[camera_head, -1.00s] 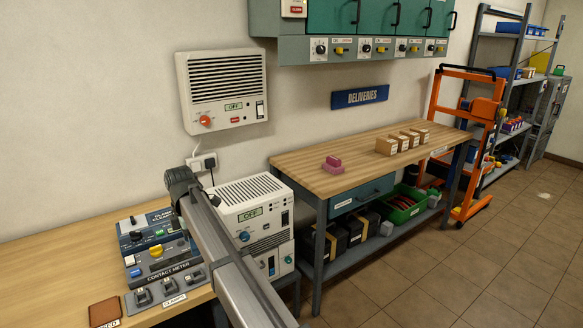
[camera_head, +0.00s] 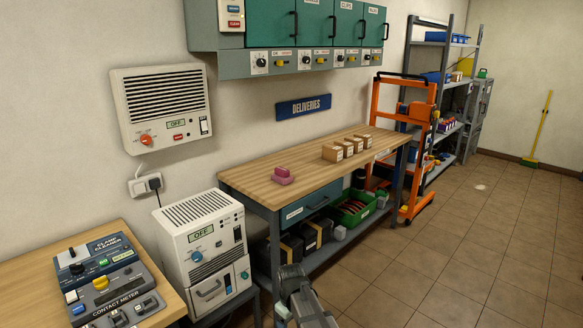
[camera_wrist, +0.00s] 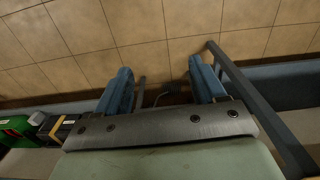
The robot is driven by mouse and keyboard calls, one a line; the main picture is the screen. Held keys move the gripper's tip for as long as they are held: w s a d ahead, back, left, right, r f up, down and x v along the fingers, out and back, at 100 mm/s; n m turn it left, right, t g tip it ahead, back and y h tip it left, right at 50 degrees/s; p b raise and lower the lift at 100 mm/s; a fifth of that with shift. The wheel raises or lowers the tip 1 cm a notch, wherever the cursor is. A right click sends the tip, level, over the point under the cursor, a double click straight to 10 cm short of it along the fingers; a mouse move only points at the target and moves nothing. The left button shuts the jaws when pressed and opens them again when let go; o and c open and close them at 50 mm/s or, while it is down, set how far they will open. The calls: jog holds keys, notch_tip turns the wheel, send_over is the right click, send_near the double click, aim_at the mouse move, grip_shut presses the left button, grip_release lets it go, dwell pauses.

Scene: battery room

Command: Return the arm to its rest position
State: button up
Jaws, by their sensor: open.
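My gripper (camera_wrist: 162,88) shows in the wrist view with its two blue fingers spread wide apart. It is open, and nothing is held between the fingers. Beyond the fingers lies the tiled floor, with a dark cable-like shape showing in the gap. In the head view, part of my arm (camera_head: 302,300) shows at the bottom edge, in front of the wooden bench (camera_head: 245,180) and right of the white unit (camera_head: 203,236). The fingers cannot be made out there.
A grey post (camera_wrist: 255,105) stands close right of the fingers in the wrist view. A green bin (camera_wrist: 14,132) and a black case (camera_wrist: 62,128) are at left. The orange trolley (camera_head: 403,150) stands beyond the bench. Open floor (camera_head: 440,260) lies at right.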

jog(key=s+d+f+m, duration=0.4)
jog(key=s+d+m, duration=0.15)
jog(key=d, duration=0.35)
jog(key=s+d+f+m, duration=0.4)
jog(key=s+d, duration=0.2)
jog(key=d, duration=0.2)
jog(key=s+f+g, duration=0.3)
jog(key=s+f, duration=0.7)
jog(key=s, duration=0.4)
jog(key=s+f+g, duration=0.3)
jog(key=s+f, duration=0.7)
jog(key=s, duration=0.5)
jog(key=shift+d+g, duration=0.15)
jog(key=shift+g, duration=0.25)
